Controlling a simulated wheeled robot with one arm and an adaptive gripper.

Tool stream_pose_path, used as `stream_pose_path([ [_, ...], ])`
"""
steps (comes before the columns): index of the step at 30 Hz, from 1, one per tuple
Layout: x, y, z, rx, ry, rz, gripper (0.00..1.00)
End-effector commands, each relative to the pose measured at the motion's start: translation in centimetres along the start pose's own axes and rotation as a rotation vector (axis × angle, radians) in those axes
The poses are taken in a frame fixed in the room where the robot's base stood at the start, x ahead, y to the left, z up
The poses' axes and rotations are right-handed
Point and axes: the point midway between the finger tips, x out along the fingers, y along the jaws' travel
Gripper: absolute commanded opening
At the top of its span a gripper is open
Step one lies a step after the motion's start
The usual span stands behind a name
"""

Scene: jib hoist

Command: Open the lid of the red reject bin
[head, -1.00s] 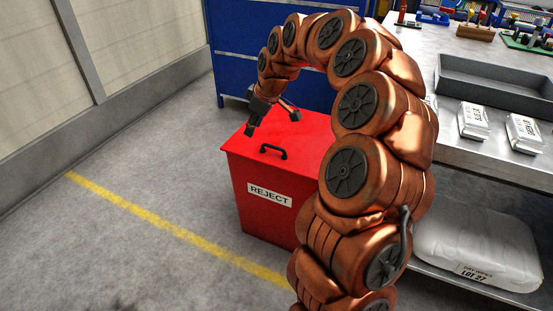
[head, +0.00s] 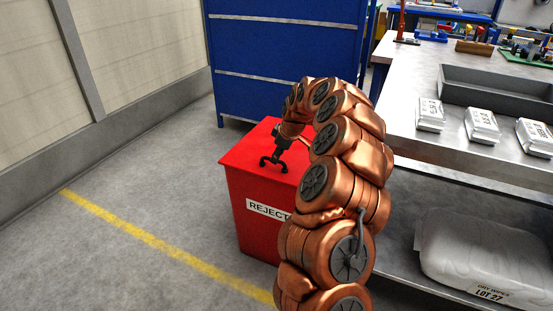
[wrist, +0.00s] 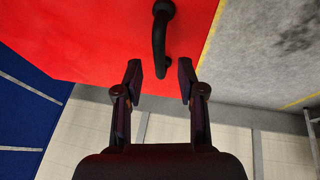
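The red reject bin (head: 252,195) stands on the floor with its lid (head: 245,152) lying flat and closed. The black lid handle (wrist: 159,38) shows in the wrist view, set on the red lid. My gripper (head: 272,158) is over the lid at the handle, and the two dark shapes run together in the head view. In the wrist view my gripper (wrist: 160,78) is open, with one finger on each side of the handle's near end. I see gaps between handle and fingers. My arm hides the bin's right side and part of the REJECT label (head: 266,209).
A blue cabinet (head: 285,45) stands behind the bin. A steel workbench (head: 405,120) is on the right, with a grey tray (head: 500,95), white packs (head: 482,124) and a large bag (head: 480,250) on its lower shelf. Floor left of the bin is free, crossed by a yellow line (head: 150,235).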

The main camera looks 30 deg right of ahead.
Motion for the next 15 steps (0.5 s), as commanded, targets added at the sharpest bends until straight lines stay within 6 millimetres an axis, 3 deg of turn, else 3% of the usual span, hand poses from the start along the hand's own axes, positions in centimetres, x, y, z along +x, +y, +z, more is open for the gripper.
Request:
stream_pose_path([
  [4,1.7,0.0,0.1,0.001,0.000,0.000,0.39],
  [13,2.0,0.0,0.0,0.002,0.000,0.001,0.39],
  [15,1.9,0.0,0.0,0.002,0.000,0.001,0.32],
])
